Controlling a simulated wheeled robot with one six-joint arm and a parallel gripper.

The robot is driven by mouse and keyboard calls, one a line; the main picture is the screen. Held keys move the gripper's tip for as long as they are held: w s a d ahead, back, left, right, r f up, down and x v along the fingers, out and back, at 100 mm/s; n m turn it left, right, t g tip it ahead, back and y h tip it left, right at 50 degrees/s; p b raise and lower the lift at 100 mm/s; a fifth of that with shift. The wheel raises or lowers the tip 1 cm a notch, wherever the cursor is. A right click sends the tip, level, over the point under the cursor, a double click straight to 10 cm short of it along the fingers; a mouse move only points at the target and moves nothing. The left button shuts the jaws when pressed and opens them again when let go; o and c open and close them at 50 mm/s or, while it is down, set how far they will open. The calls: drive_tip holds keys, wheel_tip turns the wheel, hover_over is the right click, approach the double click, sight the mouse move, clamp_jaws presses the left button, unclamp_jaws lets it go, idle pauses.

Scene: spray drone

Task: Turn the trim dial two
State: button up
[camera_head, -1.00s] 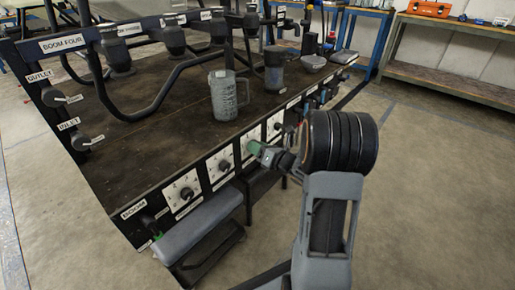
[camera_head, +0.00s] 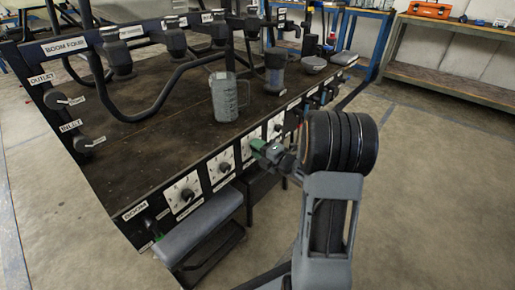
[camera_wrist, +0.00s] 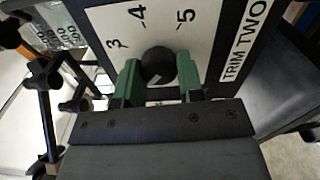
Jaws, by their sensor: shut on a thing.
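The trim two dial is a black round knob (camera_wrist: 158,65) on a white plate (camera_wrist: 215,25) labelled "TRIM TWO", with the numbers 3, 4 and 5 showing. My gripper (camera_wrist: 158,80) has its green fingers on either side of the knob and is shut on it. A small light mark shows on the knob's near side; which number it points to I cannot tell. In the head view my gripper (camera_head: 262,148) is at the bench's front panel, and the arm and fingers hide most of the knob there.
Other dials on white plates, such as one near left (camera_head: 187,195), line the front panel (camera_head: 205,180). A grey measuring jug (camera_head: 225,97) stands on the bench top. A grey padded seat (camera_head: 200,222) is below the panel. Open floor lies to the right.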

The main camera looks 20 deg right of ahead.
drive_tip(key=shift+w+d+m+p, duration=0.1)
drive_tip(key=shift+d+m+p, duration=0.1)
drive_tip(key=shift+m+p, duration=6.35)
drive_tip(key=shift+d+m+p, duration=0.15)
drive_tip(key=shift+m+p, duration=2.6)
drive_tip(key=shift+m, duration=7.5)
drive_tip(key=o, duration=0.9)
drive_tip(key=shift+d, duration=0.1)
